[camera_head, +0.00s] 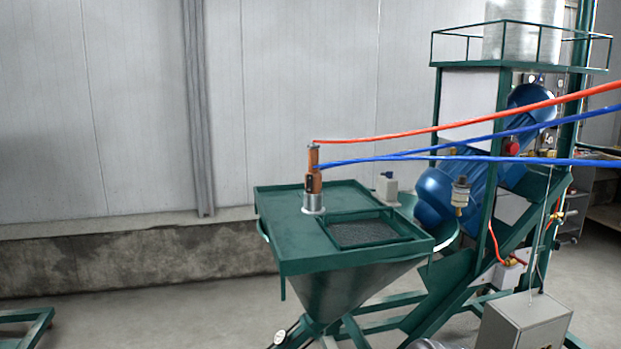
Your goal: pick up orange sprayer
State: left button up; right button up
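The orange sprayer (313,172) stands upright on the green hopper table (292,224), in a grey metal holder (313,203). A red hose (420,131) joins its top. Blue hoses (430,155) join its side and run off to the right. Neither of my grippers shows in the head view.
A green machine frame with a blue tank (437,196) stands right of the table. A mesh-covered opening (368,233) is in the table top. A grey box (525,322) stands at the lower right. The hoses cross the space right of the sprayer. The floor at the left is mostly clear.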

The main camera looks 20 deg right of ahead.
aim_at(313, 153)
jog(key=i+l+u, duration=0.1)
jog(key=l, duration=0.3)
jog(key=i+l+u, duration=0.1)
jog(key=l, duration=0.3)
jog(key=i+l+u, duration=0.1)
jog(key=l, duration=0.35)
jog(key=i+l+u, duration=0.1)
jog(key=l, duration=0.3)
